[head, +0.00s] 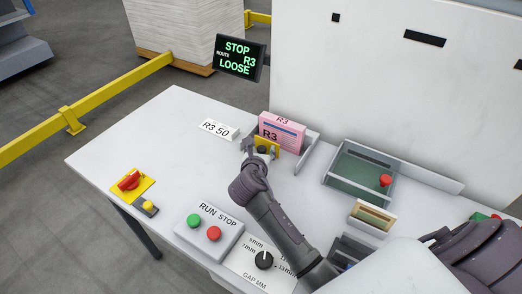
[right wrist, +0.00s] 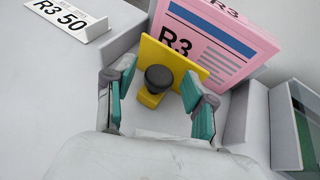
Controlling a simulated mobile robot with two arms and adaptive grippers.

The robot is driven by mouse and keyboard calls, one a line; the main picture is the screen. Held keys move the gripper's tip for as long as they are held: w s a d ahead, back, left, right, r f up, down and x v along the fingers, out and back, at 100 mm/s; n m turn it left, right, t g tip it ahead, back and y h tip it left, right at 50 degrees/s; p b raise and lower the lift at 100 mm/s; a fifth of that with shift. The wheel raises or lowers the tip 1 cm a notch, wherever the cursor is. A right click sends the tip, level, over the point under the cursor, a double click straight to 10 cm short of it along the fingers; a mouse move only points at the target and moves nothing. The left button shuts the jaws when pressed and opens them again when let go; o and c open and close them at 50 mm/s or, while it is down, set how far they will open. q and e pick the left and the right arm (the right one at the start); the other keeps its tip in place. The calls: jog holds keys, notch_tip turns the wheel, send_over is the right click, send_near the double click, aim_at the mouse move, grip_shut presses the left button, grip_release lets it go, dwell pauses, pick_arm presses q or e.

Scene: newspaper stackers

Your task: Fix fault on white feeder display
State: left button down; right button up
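The black display (head: 239,58) reads "STOP ROUTE R3 LOOSE" in green. A pink stack marked R3 (head: 284,130) stands upright in a grey holder, behind a yellow plate with a black knob; it also shows in the right wrist view (right wrist: 215,45). My right gripper (head: 262,152) is at the yellow plate (right wrist: 182,62). In the right wrist view its teal-padded fingers (right wrist: 158,92) are apart on either side of the black knob (right wrist: 159,78), with gaps visible. My left gripper is not in view.
A "R3 50" card (head: 218,129) lies left of the holder. A RUN/STOP box (head: 209,232), a gap dial (head: 264,261) and a red switch on a yellow base (head: 130,181) are nearer. A green-floored tray (head: 352,176) is right. The table's left part is mostly clear.

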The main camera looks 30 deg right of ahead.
aim_at(268, 142)
grip_shut()
jog(key=d, duration=0.1)
jog(key=w+d+p, duration=0.1)
jog(key=d+p, duration=0.1)
jog(key=shift+w+d+r, duration=0.1)
jog(key=shift+w+r, duration=0.1)
jog(key=shift+w, duration=0.2)
jog(key=shift+w+d+f, duration=0.15)
jog(key=shift+d+f, duration=0.05)
jog(key=shift+o, duration=0.4)
grip_release()
jog(key=shift+a, duration=0.1)
